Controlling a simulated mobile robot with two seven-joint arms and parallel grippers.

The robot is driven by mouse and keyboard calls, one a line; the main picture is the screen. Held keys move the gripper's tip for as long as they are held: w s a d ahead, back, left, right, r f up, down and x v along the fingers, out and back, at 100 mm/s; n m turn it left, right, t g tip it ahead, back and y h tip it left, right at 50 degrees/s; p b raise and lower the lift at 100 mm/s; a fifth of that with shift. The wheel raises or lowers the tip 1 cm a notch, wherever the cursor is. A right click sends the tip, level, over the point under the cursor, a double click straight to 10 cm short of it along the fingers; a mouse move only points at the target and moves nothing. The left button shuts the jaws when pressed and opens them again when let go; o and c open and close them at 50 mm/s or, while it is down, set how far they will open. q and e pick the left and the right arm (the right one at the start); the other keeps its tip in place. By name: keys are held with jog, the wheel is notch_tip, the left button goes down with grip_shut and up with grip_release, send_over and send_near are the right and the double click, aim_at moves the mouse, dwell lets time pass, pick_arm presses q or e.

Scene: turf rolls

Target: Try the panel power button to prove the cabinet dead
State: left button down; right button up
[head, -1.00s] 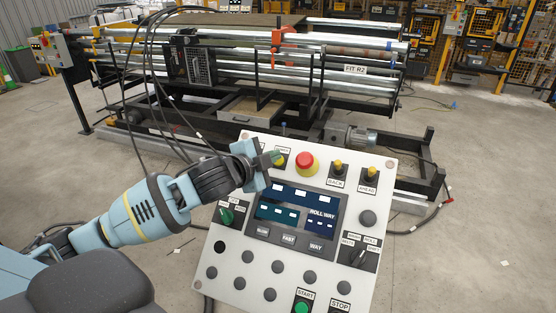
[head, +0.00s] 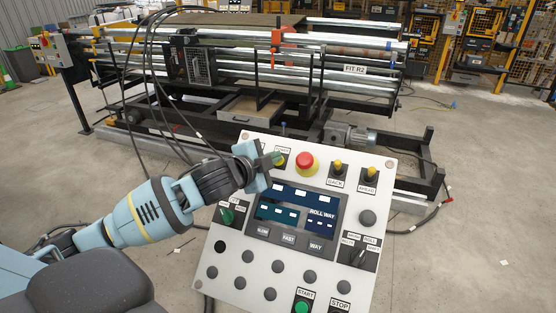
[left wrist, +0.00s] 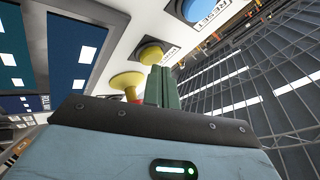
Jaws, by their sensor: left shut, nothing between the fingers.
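The white control panel (head: 230,270) stands tilted in front of me, with a dark screen in its middle. My left gripper (head: 276,158) is shut and empty at the panel's upper left, its fingertips close to a yellow button with a small label, left of the red emergency stop (head: 305,161). In the left wrist view the closed fingers (left wrist: 163,88) are beside the yellow button (left wrist: 151,54); I cannot tell whether they touch it. A blue button (left wrist: 196,8) labelled RESET is farther up there. The head view label is too small to read. My right gripper is out of view.
Two yellow-tipped switches (head: 338,168) are right of the emergency stop. A green START button (head: 302,307) is at the bottom. Black cables (head: 150,80) hang behind my left arm. The roller machine (head: 330,100) stands behind the panel on open concrete floor.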

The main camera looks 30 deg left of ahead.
pick_arm(q)
jog(key=shift+w+f, duration=0.15)
jog(key=shift+f, duration=0.05)
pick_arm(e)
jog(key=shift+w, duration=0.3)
pick_arm(q)
jog(key=shift+w+a+f, duration=0.1)
jog(key=shift+f, duration=0.05)
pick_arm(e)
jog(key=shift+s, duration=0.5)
pick_arm(q)
jog(key=shift+s+r+p, duration=0.5)
jog(key=shift+r+p, duration=0.2)
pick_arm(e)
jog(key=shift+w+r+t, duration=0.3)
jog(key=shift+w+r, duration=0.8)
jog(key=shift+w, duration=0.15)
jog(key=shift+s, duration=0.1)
